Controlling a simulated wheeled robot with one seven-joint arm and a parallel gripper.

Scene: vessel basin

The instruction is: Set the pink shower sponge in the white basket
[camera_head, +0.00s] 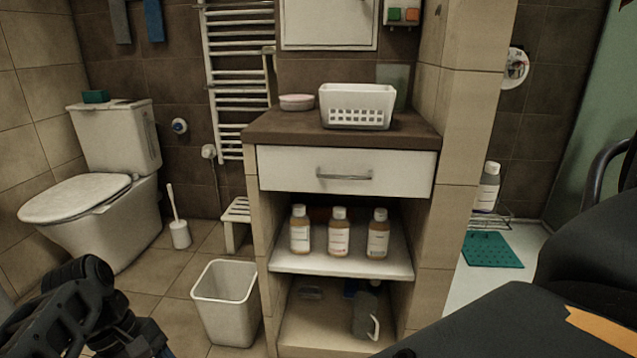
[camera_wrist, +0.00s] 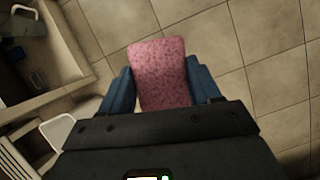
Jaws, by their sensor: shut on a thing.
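The pink shower sponge (camera_wrist: 160,72) is a speckled block between the two blue fingers of my gripper (camera_wrist: 162,90) in the wrist view. My gripper is shut on it and holds it over the tiled floor. In the head view, part of my dark arm shows at the lower left; the sponge cannot be made out there. The white basket (camera_head: 357,118), with a perforated front, stands upright on the brown counter. Its inside is mostly hidden from this angle.
A pink round dish (camera_head: 296,102) sits left of the basket on the counter (camera_head: 270,128). Several bottles (camera_head: 338,232) stand on the shelf below the drawer (camera_head: 340,172). A white bin (camera_head: 226,300), stool (camera_head: 238,212) and toilet (camera_head: 95,205) stand on the left.

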